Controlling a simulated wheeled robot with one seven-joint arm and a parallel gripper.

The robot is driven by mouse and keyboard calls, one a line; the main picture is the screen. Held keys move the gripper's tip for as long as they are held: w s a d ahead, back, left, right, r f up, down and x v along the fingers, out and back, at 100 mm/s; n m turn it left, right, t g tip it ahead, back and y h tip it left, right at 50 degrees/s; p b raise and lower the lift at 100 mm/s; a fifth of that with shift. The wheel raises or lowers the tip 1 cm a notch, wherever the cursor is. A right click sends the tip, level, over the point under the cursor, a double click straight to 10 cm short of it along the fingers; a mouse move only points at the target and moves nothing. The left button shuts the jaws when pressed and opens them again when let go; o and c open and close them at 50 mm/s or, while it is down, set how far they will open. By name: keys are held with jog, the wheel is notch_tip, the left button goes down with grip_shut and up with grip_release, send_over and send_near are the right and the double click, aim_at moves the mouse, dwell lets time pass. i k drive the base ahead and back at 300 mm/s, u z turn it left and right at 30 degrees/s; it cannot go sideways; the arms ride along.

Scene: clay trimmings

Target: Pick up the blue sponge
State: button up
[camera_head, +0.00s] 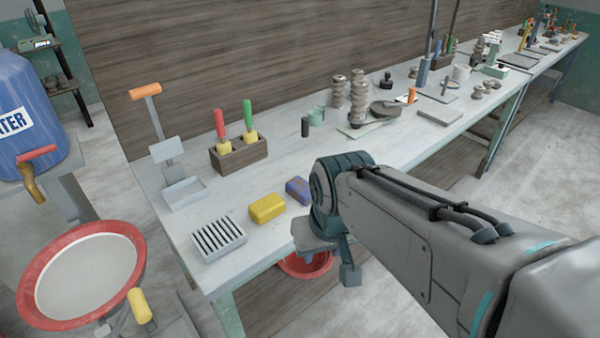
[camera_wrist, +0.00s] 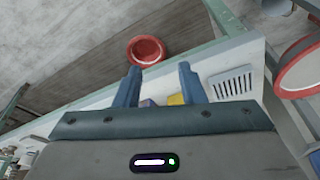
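The blue sponge (camera_head: 298,190) lies on the workbench (camera_head: 262,238) near its front edge, just right of a yellow sponge (camera_head: 267,207). In the head view my gripper (camera_head: 346,268) is to the right of the blue sponge, in front of the bench edge, and partly hidden by my arm. In the wrist view my gripper (camera_wrist: 160,68) is open, its two fingers apart with nothing held between them. A small bit of the blue sponge (camera_wrist: 148,102) shows low between the fingers, beside the yellow sponge (camera_wrist: 177,99); the gripper body hides the rest.
A slotted grey rack (camera_head: 218,240) stands left of the yellow sponge. A wooden holder (camera_head: 239,158) with red- and green-handled tools is behind. A red bowl (camera_head: 306,265) sits below the bench edge. Stacked clay pieces (camera_head: 358,95) stand farther along; bench surface around the blue sponge is mostly clear.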

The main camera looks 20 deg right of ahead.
aim_at(298, 188)
jog(key=z, duration=0.05)
jog(key=i, duration=0.4)
jog(key=u, duration=1.85)
jog(key=k, duration=1.15)
jog(key=z, duration=0.6)
jog(key=i, duration=0.85)
jog(key=z, duration=0.9)
